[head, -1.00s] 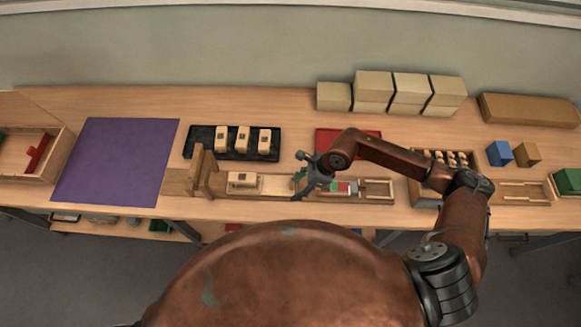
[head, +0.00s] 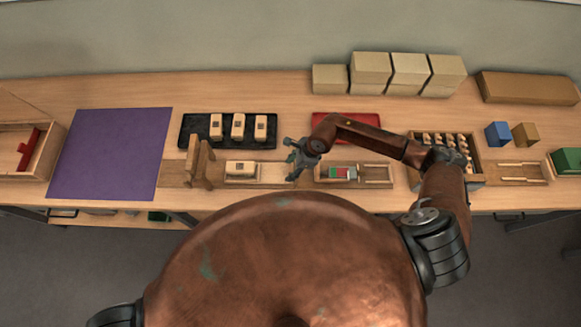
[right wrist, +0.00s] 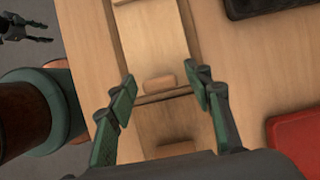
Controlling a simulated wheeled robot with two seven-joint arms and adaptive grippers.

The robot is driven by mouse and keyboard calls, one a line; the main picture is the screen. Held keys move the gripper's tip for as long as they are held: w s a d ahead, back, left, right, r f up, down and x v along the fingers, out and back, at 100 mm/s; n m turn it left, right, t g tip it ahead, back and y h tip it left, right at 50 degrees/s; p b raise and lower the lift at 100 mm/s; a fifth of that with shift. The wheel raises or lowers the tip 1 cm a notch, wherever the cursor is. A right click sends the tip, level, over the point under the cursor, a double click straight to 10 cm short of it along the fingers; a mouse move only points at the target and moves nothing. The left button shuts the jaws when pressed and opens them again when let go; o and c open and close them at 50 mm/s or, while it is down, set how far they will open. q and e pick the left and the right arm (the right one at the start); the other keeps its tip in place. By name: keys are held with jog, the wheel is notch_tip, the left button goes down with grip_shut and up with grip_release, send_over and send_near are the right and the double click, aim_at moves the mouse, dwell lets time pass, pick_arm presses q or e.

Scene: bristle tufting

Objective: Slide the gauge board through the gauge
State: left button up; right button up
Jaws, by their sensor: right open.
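The gauge (head: 200,163) is an upright wooden gate on a long wooden base at the left of the work area. The gauge board (head: 272,173) is a pale flat board lying on the base to the right of the gate, with a pale block (head: 241,169) on it. My right gripper (head: 296,166) is over the board's right end, open and empty. In the right wrist view its fingers (right wrist: 165,95) stand either side of a small wooden grip (right wrist: 160,83) at the board's end, apparently not touching it. My left gripper (right wrist: 38,29) shows at the upper left, open and empty.
A black tray (head: 187,137) with several pale blocks stands behind the base. A red tray (head: 320,122) is behind the right arm. A wooden tray (head: 383,174) with red, green and white pieces lies right of the gripper. A purple mat (head: 110,150) is at left.

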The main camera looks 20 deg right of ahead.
jog(key=c, duration=1.1)
pick_arm(q)
jog(key=shift+w+a, duration=0.1)
jog(key=shift+w, duration=0.2)
pick_arm(e)
grip_shut()
